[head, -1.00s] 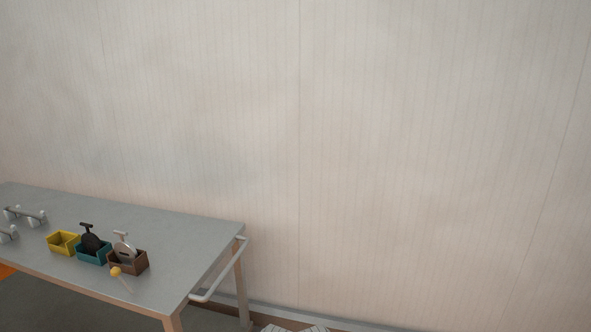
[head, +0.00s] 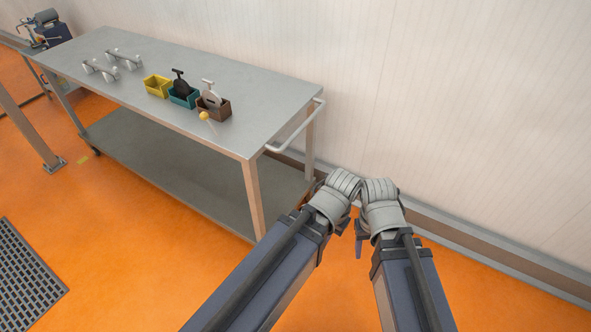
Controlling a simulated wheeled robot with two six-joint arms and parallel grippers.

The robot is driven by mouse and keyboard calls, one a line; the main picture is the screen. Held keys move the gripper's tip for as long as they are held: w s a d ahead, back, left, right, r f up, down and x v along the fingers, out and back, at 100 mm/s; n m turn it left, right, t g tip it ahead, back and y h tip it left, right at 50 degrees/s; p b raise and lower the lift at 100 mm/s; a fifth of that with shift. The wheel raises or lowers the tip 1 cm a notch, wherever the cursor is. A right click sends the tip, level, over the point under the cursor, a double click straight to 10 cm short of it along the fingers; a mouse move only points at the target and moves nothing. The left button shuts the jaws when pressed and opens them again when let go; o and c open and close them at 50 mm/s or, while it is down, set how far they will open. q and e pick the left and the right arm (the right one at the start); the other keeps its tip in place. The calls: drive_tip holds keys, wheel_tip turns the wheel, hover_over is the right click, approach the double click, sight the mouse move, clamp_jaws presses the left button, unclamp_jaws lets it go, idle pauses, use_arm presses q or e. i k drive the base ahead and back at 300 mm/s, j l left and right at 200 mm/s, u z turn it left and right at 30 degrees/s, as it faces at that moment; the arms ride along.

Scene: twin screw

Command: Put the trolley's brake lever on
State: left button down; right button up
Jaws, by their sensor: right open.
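The trolley (head: 150,68) is a long grey metal table with a lower shelf and a white push handle (head: 295,128) at its right end. My left gripper is not in view.
Yellow (head: 155,88), teal (head: 174,97) and brown (head: 222,112) boxes stand on the top; the last two hold disc-shaped tools. Metal bar handles (head: 124,60) are further left. Orange floor (head: 150,240) is free in front, with a grate (head: 25,270) at left. A wall is behind.

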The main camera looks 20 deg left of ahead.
sight(204, 116)
drive_tip(key=u, duration=1.25)
